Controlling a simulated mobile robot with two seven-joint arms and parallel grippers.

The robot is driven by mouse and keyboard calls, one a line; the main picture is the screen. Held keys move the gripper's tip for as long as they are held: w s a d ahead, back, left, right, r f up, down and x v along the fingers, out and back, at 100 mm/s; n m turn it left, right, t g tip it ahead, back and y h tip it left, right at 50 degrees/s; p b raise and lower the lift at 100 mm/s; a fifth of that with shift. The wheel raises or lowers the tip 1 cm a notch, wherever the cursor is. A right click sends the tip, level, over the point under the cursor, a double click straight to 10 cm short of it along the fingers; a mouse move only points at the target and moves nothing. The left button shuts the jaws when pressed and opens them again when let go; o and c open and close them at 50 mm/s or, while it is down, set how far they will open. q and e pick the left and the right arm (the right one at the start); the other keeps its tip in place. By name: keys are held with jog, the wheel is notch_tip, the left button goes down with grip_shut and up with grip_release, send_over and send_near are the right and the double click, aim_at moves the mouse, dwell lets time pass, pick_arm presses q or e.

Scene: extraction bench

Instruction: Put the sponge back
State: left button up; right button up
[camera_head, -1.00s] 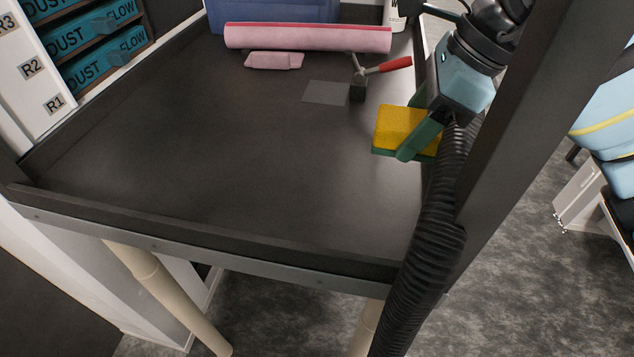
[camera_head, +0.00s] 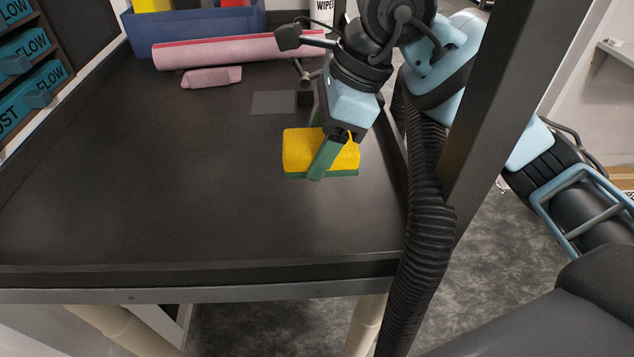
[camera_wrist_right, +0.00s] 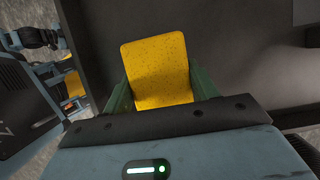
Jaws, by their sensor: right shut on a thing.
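The sponge (camera_head: 302,150) is yellow on top with a green layer below. In the head view it is at the right part of the dark bench, in my right gripper (camera_head: 322,160). The gripper's green fingers are shut on it, one finger showing on the near side. In the right wrist view the sponge (camera_wrist_right: 157,72) sits between both fingers of the gripper (camera_wrist_right: 160,92). I cannot tell whether the sponge touches the bench top. My left gripper does not show.
The bench top (camera_head: 150,190) is clear at left and front, with a raised rim. A flat grey square (camera_head: 274,103) lies behind the sponge. Farther back are a pink roll (camera_head: 225,50), a folded pink cloth (camera_head: 211,77) and a blue bin (camera_head: 195,28). A black ribbed hose (camera_head: 425,200) hangs at right.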

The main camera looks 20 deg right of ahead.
aim_at(309, 196)
jog(key=shift+f, duration=3.45)
jog(key=shift+f, duration=0.1)
jog(key=o, duration=0.9)
jog(key=shift+o, duration=0.2)
jog(key=shift+r, duration=0.2)
jog(key=v, duration=1.1)
jog(key=shift+d+r, duration=0.25)
jog(key=shift+r, duration=0.1)
